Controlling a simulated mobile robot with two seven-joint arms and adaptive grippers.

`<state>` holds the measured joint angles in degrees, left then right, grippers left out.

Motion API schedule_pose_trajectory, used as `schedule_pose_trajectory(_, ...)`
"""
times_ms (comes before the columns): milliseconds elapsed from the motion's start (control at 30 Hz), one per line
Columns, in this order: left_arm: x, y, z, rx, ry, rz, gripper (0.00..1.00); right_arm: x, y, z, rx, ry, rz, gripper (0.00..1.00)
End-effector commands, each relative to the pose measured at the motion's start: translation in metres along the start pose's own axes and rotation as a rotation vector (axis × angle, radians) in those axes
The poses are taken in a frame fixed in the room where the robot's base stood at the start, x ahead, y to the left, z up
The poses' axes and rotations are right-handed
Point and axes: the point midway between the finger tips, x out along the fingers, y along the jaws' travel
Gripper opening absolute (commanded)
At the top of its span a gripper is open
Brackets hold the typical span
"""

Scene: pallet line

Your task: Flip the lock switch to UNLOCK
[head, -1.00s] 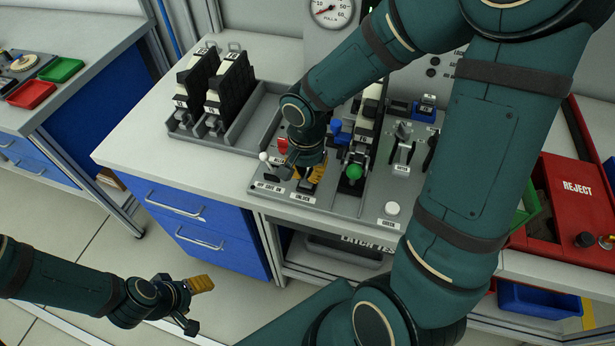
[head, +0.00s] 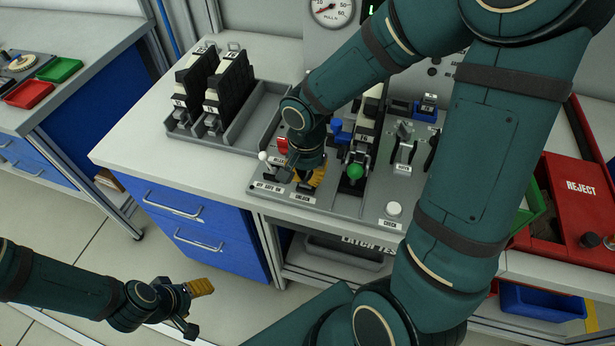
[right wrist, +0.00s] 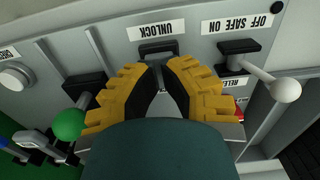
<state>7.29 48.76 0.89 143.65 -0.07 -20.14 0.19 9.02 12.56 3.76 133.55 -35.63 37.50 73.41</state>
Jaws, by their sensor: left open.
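The lock switch's black handle (right wrist: 157,50) shows in the right wrist view beside the UNLOCK label (right wrist: 157,32), just beyond my right fingertips. In the head view the UNLOCK label (head: 302,198) is on the panel's front edge. My right gripper (head: 312,182) is down at the panel there and covers most of the switch. In the right wrist view its yellow fingers (right wrist: 160,68) lean together with a narrow dark gap; whether they grip the handle is unclear. My left gripper (head: 200,305) is open and empty, away from the panel at lower left.
A white-knobbed lever (right wrist: 285,90) stands close beside my right fingers, by the OFF SAFE ON label (right wrist: 237,24). A green-knobbed lever (head: 355,172) stands on the other side. A grey rack with black units (head: 228,90) is behind. The counter's left front is clear.

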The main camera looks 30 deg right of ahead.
Motion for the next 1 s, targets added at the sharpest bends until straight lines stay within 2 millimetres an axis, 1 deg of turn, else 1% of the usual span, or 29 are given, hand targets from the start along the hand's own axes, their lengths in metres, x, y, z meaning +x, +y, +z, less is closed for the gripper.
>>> schedule_pose_trajectory(1000,0.012,-0.004,0.001,0.000,0.000,0.000,0.62,0.014,0.000,0.000,0.000,0.000,0.000,0.00)
